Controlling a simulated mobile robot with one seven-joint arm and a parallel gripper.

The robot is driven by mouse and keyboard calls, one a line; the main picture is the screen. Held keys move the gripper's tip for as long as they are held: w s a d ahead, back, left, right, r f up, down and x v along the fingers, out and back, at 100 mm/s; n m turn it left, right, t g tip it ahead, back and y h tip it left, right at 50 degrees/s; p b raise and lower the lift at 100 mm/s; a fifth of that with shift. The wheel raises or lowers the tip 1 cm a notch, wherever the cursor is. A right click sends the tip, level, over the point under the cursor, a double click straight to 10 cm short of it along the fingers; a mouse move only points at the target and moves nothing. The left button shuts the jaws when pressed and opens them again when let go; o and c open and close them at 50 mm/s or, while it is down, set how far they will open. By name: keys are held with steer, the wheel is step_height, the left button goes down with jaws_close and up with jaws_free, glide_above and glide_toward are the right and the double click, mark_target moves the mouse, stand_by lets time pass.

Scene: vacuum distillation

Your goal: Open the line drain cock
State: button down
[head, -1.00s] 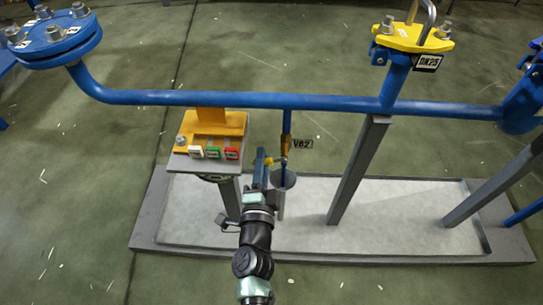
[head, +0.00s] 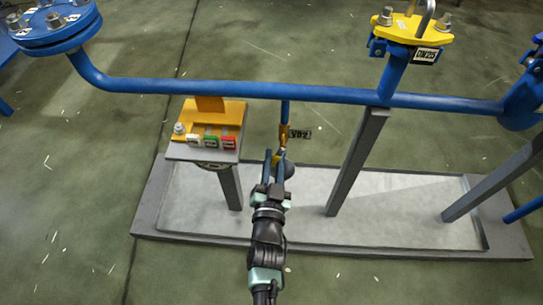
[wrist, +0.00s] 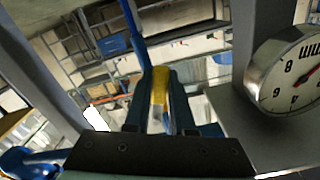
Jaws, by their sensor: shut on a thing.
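The line drain cock (head: 284,134) is a small brass-yellow fitting on a short blue drop pipe under the long blue line, beside a tag that appears to read V62. My gripper (head: 275,158) is at its lower end, its two blue fingers pointing up toward it. In the wrist view my gripper (wrist: 160,88) is shut on the cock's yellow handle (wrist: 159,86), which stands between the fingers. A grey drain cup (head: 288,171) below the cock is partly hidden by my gripper.
A round dial gauge (wrist: 288,70) is close on the right in the wrist view. A grey support (head: 357,165) slants to the right. A shallow tray (head: 405,210) lies below.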

steer(key=shift+d+f+n, duration=0.15)
steer(key=shift+d+n, duration=0.3)
steer(key=shift+n, duration=0.55)
steer(key=c, duration=0.8)
jaws_free()
steer(key=shift+o, duration=0.2)
steer(key=shift+s, duration=0.1)
steer(key=s+p, duration=0.5)
steer(key=s, duration=0.7)
steer(key=shift+s, duration=0.4)
